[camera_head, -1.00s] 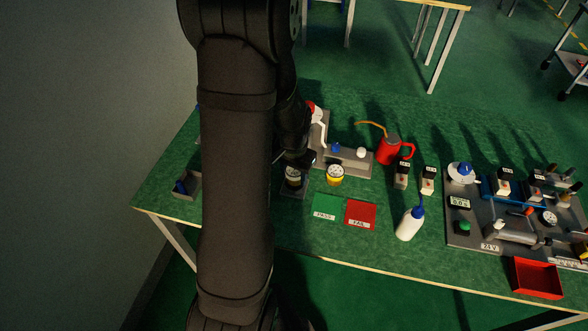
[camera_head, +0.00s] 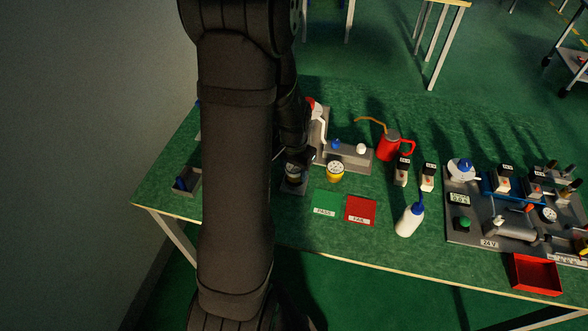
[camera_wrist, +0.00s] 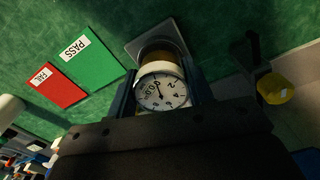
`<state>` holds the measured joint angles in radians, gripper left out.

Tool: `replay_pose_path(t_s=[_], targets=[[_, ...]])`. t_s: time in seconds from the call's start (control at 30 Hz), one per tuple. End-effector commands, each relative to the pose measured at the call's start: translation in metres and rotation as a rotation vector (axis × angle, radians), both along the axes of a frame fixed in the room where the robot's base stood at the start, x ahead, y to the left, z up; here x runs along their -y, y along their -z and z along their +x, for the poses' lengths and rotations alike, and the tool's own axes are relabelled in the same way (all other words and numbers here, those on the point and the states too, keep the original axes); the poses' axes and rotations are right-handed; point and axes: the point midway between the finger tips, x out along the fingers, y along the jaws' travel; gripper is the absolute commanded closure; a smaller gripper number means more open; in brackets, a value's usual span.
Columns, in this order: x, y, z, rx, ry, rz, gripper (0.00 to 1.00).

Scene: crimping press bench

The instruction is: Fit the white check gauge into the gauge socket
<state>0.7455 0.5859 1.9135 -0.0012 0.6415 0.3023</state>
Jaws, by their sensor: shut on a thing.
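The white check gauge (camera_wrist: 160,92) has a round white dial with black numbers, and its face is toward the wrist camera. My gripper (camera_wrist: 163,88) is shut on it, with a finger on either side of the rim. An amber band shows just beyond the dial; I cannot tell whether it belongs to the gauge. Past it is a grey square base (camera_wrist: 148,34), likely the gauge socket, its middle hidden by the gauge. In the head view the gauge (camera_head: 292,172) is partly hidden under my gripper, over the grey base (camera_head: 291,189). How deep it sits is not visible.
A yellow round piece with a pale top (camera_head: 335,171) stands close to the right. A grey block with a blue and a white knob (camera_head: 352,160) is behind. Green PASS (camera_head: 326,203) and red FAIL (camera_head: 360,210) mats lie in front, and a red can (camera_head: 388,149) stands farther right.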

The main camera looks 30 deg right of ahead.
Motion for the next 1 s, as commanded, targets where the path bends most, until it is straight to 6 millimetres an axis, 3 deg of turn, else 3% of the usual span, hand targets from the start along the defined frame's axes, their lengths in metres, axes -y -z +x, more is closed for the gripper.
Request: replay_pose_path(t_s=[1.0], targets=[[0.0,0.014,0.0,-0.001,0.0,0.001,0.8]])
